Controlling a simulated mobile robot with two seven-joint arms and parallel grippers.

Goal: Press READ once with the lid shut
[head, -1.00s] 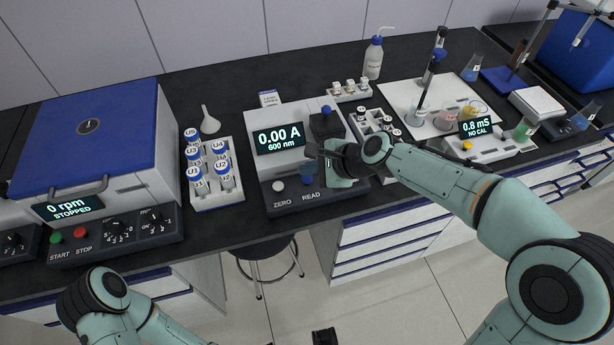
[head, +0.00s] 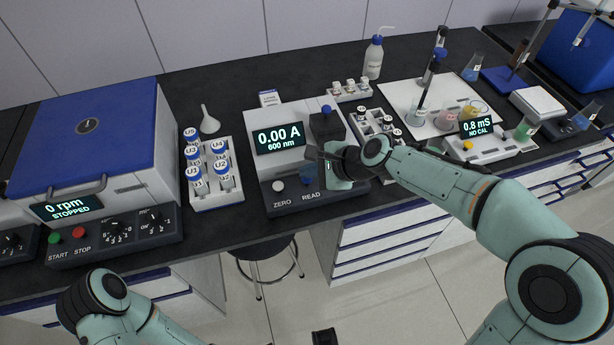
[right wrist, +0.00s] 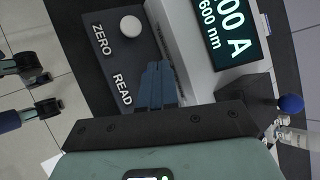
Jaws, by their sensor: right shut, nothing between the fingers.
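The photometer's display (head: 279,138) reads 0.00 A, 600 nm. Its dark lid block with a blue knob (head: 326,110) looks shut. On the front panel (head: 284,204), the white ZERO button (head: 278,185) is uncovered. The READ label (head: 311,195) shows, but the READ button is hidden behind my right gripper's fingers. My right gripper (head: 306,181) is shut and empty, its blue fingers pointing down at the READ spot. They also show in the right wrist view (right wrist: 155,86), beside the READ label (right wrist: 123,89). I cannot tell whether they touch the button.
A rack of U-labelled tubes (head: 210,200) stands left of the photometer, with the blue-lidded centrifuge (head: 85,130) beyond it. A rack of small vials (head: 375,122) stands close on the right. The bench's front edge is just before the panel.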

